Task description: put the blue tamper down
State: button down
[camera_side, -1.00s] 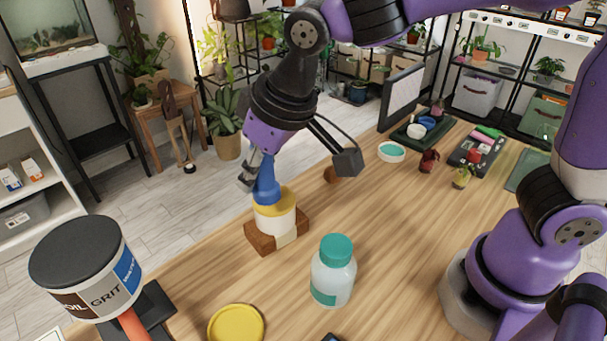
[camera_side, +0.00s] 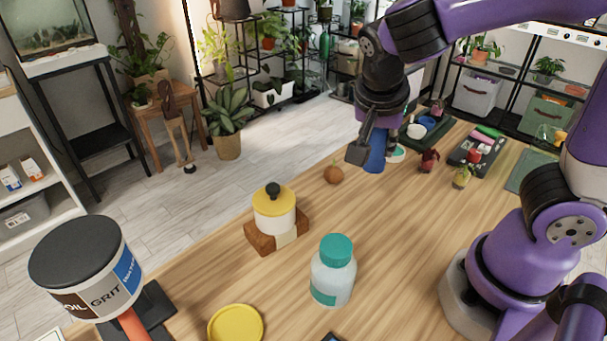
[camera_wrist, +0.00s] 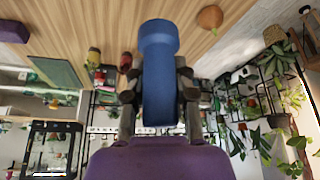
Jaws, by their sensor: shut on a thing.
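The blue tamper (camera_side: 376,156) is held in my gripper (camera_side: 366,146), which is shut on it, near the far side of the table in the side view. Its lower end points down and appears to be above the wood, with no contact visible. In the wrist view the tamper (camera_wrist: 158,75) stands between the two fingers of my gripper (camera_wrist: 159,100), its wide round end toward the tabletop (camera_wrist: 100,25). One finger hides part of the tamper in the side view.
A white pot with a yellow lid (camera_side: 274,208) sits on a wooden block (camera_side: 262,240). A brown round object (camera_side: 333,174) lies left of my gripper. A teal-capped jar (camera_side: 333,275) stands in front. A green tray (camera_side: 435,135) is behind. Bare wood lies between these.

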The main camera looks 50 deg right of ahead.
jog(key=s+d+f+m+g, duration=0.1)
jog(key=d+f+m, duration=0.1)
jog(key=d, duration=0.2)
jog(key=s+d+f+m+g, duration=0.1)
jog(key=d+f+m, duration=0.2)
jog(key=d, duration=0.1)
jog(key=s+d+f+m+g, duration=0.1)
jog(key=s+d+f+m, duration=0.1)
jog(key=d, duration=0.1)
jog(key=shift+d+f+m, duration=0.3)
jog(key=shift+d+m, duration=0.1)
jog(key=shift+d+f, duration=0.15)
jog(key=shift+f, duration=0.15)
jog(key=shift+w+f, duration=0.1)
jog(key=shift+f, duration=1.7)
jog(key=c, duration=0.7)
grip_release()
jog(key=shift+f, duration=0.1)
